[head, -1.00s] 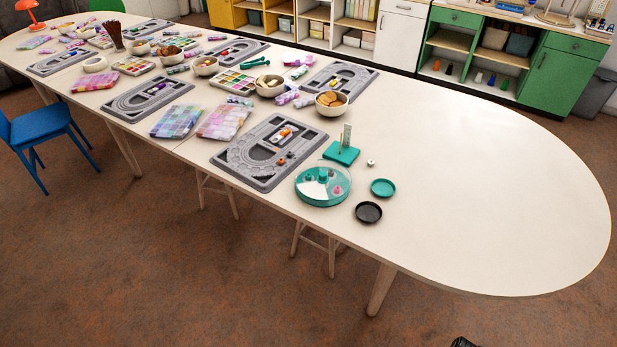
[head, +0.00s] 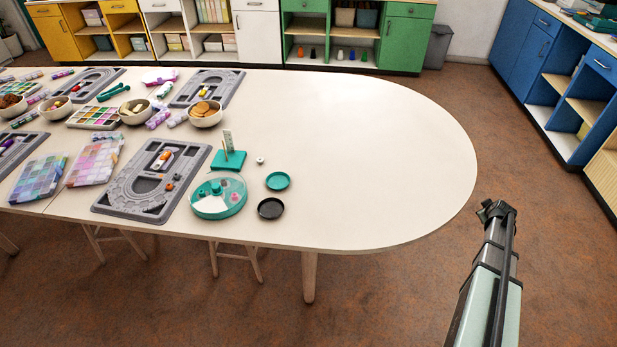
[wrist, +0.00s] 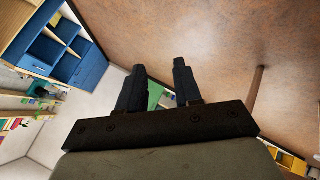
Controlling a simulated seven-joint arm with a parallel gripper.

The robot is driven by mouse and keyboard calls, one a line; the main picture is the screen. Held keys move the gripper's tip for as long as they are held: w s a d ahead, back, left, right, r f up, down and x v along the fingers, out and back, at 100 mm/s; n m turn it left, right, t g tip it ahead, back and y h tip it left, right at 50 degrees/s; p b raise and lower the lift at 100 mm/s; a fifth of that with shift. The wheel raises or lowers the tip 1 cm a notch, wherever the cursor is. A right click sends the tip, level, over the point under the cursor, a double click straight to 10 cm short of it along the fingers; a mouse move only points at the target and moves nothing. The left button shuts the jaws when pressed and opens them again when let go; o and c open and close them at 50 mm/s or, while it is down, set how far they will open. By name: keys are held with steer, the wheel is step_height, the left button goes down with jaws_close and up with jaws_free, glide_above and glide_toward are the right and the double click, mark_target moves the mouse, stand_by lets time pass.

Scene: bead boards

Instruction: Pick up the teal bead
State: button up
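A round clear-topped case with a teal rim (head: 218,212) lies near the table's front edge in the head view. Small teal pieces (head: 201,191) and a pink one (head: 234,197) show in it. They are too small to tell which is the teal bead. My gripper (head: 494,208) is to the right of the table, beyond its rounded end and far from the case. In the wrist view my gripper (wrist: 157,68) has its two dark fingers apart with nothing between them. No bead shows in that view.
A teal dish (head: 278,181) and a black dish (head: 271,208) sit right of the case. A teal stand (head: 229,160) and a small white piece (head: 260,161) are behind. A grey bead board (head: 122,196) lies left. The table's right end is clear.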

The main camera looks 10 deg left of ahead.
steer(key=w+d+r+n+t+h, duration=0.1)
steer(key=w+d+r+t+h, duration=0.3)
steer(key=d+r, duration=1.2)
steer(key=w+r+n, duration=0.2)
steer(key=w+r, duration=0.3)
steer(key=r, duration=0.2)
steer(key=w+a+n+g+y, duration=0.1)
steer(key=w+a+n+y, duration=0.3)
steer(key=a, duration=1.1)
steer(key=w+a+m+g+y, duration=0.1)
steer(key=w+a, duration=0.5)
steer(key=a, duration=0.8)
steer(key=w+a+n+g+y, duration=0.1)
steer(key=w+a+n+y, duration=0.2)
steer(key=a, duration=1.2)
steer(key=a+n+g+y, duration=0.1)
steer(key=a+g, duration=0.1)
steer(key=a, duration=1.7)
step_height(320, 180, up, 4)
steer(key=n+g+h, duration=0.2)
steer(key=n+g, duration=0.4)
steer(key=g, duration=0.1)
glide_above(202, 193)
steer(key=f, duration=1.3)
steer(key=shift+w+a, duration=0.2)
steer(key=shift+w, duration=0.15)
